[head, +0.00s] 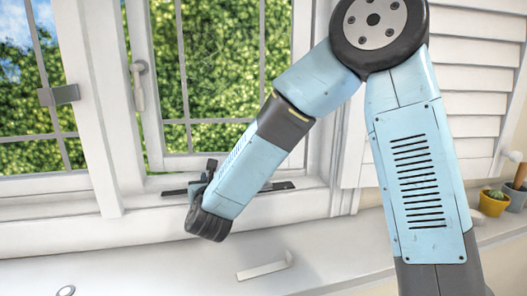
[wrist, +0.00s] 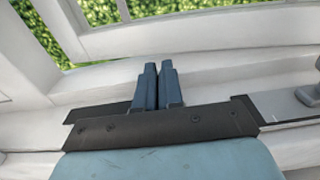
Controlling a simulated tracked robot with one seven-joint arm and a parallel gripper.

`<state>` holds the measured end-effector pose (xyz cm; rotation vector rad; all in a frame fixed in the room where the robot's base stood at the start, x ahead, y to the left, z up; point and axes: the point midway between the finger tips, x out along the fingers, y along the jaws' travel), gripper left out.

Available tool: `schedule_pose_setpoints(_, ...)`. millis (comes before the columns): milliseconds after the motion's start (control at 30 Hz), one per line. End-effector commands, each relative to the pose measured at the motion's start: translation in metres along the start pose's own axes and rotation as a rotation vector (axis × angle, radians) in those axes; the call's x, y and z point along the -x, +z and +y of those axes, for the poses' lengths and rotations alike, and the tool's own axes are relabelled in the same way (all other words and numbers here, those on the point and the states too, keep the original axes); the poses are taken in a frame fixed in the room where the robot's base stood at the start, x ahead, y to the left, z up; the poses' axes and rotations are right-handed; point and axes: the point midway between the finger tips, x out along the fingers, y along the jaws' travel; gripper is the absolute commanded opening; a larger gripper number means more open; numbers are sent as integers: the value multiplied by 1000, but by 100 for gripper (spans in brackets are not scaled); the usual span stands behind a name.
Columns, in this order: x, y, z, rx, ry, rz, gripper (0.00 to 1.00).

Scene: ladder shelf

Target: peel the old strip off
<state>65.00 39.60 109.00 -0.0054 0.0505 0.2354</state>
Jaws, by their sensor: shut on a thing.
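My gripper (head: 208,170) is at the lower rail of the window, with its two fingers close together. They also show in the wrist view (wrist: 158,88), pointing at the white frame. The dark old strip (head: 175,192) runs along the rail on both sides of my arm; its middle is hidden behind the arm. In the wrist view, a dark piece (wrist: 92,112) shows left of the fingers and another to the right. My fingers are shut at the strip, but the gripped part is hidden.
A pale, thin strip (head: 258,271) with one upturned end lies on the white sill, clear of my gripper. A small ring (head: 66,291) lies at lower left. A window handle (head: 138,85) juts out at left. Shutters (head: 478,60) hang at right.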

Motion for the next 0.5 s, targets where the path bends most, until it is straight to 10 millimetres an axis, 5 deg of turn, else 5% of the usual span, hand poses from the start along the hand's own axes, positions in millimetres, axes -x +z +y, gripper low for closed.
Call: schedule_pose_setpoints(500, 1, 18, 0, 0, -1, -2, 0)
